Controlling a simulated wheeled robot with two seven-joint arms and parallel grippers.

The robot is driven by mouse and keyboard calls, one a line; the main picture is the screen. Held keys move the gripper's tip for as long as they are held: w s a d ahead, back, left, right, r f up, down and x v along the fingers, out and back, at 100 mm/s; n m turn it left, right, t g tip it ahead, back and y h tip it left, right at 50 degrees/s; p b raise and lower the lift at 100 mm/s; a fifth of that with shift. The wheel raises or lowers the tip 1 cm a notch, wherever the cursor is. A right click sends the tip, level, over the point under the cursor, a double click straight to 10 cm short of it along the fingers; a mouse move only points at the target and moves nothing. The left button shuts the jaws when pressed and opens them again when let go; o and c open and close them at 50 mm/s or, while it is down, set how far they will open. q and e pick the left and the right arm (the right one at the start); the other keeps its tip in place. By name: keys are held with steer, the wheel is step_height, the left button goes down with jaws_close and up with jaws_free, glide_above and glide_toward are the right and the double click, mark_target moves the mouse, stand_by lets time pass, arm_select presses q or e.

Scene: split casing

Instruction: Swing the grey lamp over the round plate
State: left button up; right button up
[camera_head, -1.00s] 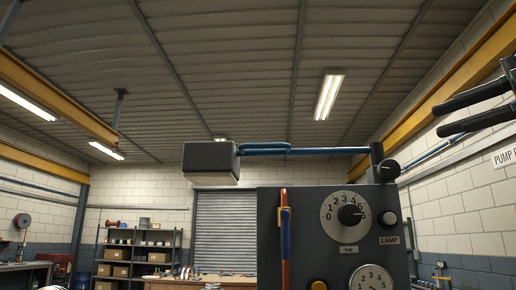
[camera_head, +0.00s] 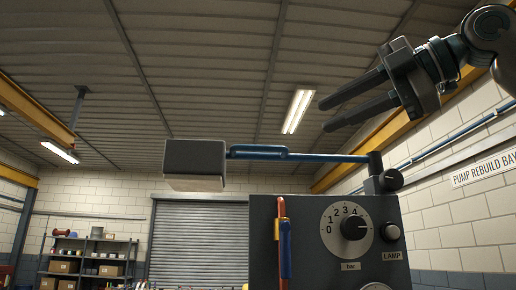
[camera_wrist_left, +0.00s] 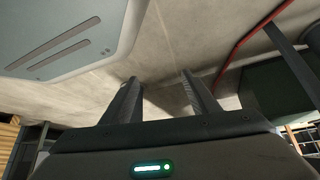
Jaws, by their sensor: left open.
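The grey lamp (camera_head: 195,160) is a box-shaped head on a blue arm (camera_head: 300,155), which runs right to a dark post (camera_head: 376,165) with a black knob (camera_head: 391,180) on top of the dark panel (camera_head: 262,255). The lamp head hangs left of the panel. My right gripper (camera_head: 322,115) is open and empty, above the blue arm in the picture, fingers pointing left; I cannot tell its distance from the arm. My left gripper (camera_wrist_left: 160,77) shows only in the left wrist view, open with nothing between its fingers. I cannot make out the round plate.
A shelf with boxes (camera_head: 85,263) and a roller shutter (camera_head: 195,235) stand far behind. A red rail (camera_wrist_left: 245,40) crosses the left wrist view.

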steer(key=a, duration=0.1)
steer(key=p, duration=0.3)
glide_toward(262, 147)
steer(key=x, duration=0.4)
arm_select(q)
steer(key=s+a+f+g+y+p, duration=0.1)
steer(key=s+a, duration=0.3)
steer(key=s, duration=0.5)
steer(key=s+a+f+g+p, duration=0.1)
steer(key=s+a+g, duration=0.3)
steer(key=s, duration=0.6)
steer(key=shift+s+f+g+y+p, duration=0.3)
steer(key=shift+f+y+p, duration=0.1)
steer(key=shift+f, duration=0.3)
arm_select(e)
steer(key=x, duration=0.7)
jaws_close()
